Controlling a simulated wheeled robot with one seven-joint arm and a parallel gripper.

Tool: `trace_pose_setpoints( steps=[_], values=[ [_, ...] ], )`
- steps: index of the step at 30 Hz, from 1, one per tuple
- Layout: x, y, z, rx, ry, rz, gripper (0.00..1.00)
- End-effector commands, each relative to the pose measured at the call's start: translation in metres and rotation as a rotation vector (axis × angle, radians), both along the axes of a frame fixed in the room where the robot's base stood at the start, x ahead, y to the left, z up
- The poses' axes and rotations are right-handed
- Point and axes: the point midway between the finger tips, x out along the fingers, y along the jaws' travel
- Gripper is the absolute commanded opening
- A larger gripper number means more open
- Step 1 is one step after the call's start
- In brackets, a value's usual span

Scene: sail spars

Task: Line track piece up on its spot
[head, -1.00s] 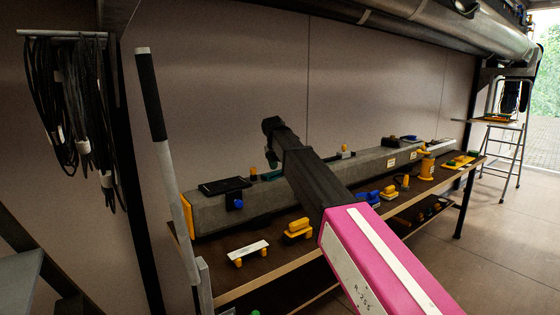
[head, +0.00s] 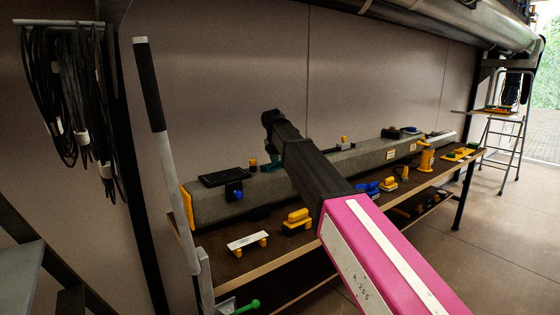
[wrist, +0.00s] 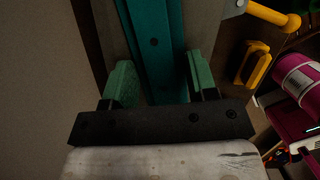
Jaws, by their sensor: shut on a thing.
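The teal track piece (wrist: 152,42) runs up the middle of the wrist view, with a small dark hole in its face. My gripper (wrist: 157,82) has its green fingers on either side of the piece and is shut on it. Behind the piece is a greyish surface. In the head view, my arm covers most of the gripper, and a small teal patch (head: 272,163) shows beside it, above the long grey spar (head: 222,205). I cannot tell whether the piece touches the spar, and its spot is not clearly visible.
The spar lies along a dark bench with a yellow end at left. A black tablet (head: 225,177) lies on it. A white plate (head: 248,242) and yellow blocks (head: 297,221) are on the bench's front. A grey post (head: 165,150) stands at left; a stepladder (head: 500,140) stands far right.

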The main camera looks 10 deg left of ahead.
Motion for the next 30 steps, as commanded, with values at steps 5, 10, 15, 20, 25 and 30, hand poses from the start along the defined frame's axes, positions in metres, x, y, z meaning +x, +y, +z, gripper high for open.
trace_pose_setpoints(
  steps=[5,10,15,20,25,30],
  values=[
    [0.0,0.0002,0.0004,0.001,0.002,0.001,0.36],
    [0.0,0.0002,0.0014,0.0,0.001,0.0,0.36],
    [0.0015,0.0011,0.0018,0.001,0.001,-0.025,0.36],
    [0.0055,0.0034,0.002,0.0,0.001,-0.153,0.36],
    [0.006,0.0032,0.002,0.001,0.0,-0.212,0.36],
    [0.0059,0.003,0.002,0.0,-0.001,-0.211,0.36]
  ],
)
